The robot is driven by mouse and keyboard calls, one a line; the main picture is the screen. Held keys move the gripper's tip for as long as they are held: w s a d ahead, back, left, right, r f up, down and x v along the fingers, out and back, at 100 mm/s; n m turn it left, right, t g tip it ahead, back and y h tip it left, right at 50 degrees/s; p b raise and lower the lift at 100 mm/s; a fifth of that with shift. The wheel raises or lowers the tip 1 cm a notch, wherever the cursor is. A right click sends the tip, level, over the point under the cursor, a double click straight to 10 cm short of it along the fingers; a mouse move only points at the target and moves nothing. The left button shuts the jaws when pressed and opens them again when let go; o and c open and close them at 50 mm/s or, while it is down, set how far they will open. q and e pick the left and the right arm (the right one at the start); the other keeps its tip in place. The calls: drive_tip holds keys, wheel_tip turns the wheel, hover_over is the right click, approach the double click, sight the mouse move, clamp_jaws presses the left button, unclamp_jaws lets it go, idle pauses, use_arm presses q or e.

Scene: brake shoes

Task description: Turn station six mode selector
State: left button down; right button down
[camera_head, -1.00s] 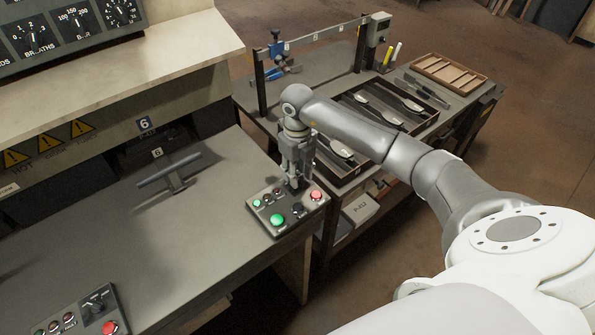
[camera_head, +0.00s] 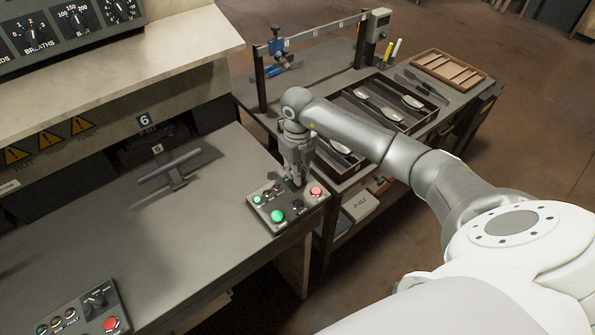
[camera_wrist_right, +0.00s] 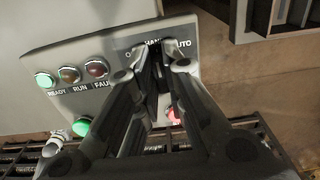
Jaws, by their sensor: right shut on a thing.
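My right gripper (camera_head: 296,183) points down onto the panel between the lamps and the red button. In the right wrist view the gripper (camera_wrist_right: 155,58) is shut at the mode selector, below the HAND and AUTO labels. The fingers hide the selector knob, so its pointing direction cannot be seen. The READY lamp (camera_wrist_right: 44,80) glows green. My left gripper is out of view.
A T-shaped handle (camera_head: 170,170) stands on the bench left of the panel. Another control panel (camera_head: 82,314) is at the lower left. A side table at the right holds a dark tray (camera_head: 399,121) of spoon-like parts and a wooden tray (camera_head: 450,72).

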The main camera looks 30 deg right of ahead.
drive_tip(key=shift+f+n+b, duration=0.2)
drive_tip(key=shift+n+b, duration=1.5)
drive_tip(key=shift+b, duration=0.3)
drive_tip(key=n+b, duration=0.3)
drive_tip(key=shift+a+r, duration=0.1)
drive_tip(key=shift+a, duration=0.05)
drive_tip(key=shift+r+n+b, duration=0.1)
drive_tip(key=shift+n+b, duration=0.35)
drive_tip(key=shift+n, duration=0.25)
drive_tip(key=shift+r, duration=0.1)
drive_tip(key=c, duration=1.5)
unclamp_jaws()
wheel_tip(320, 180, up, 12)
drive_tip(key=shift+f, duration=0.1)
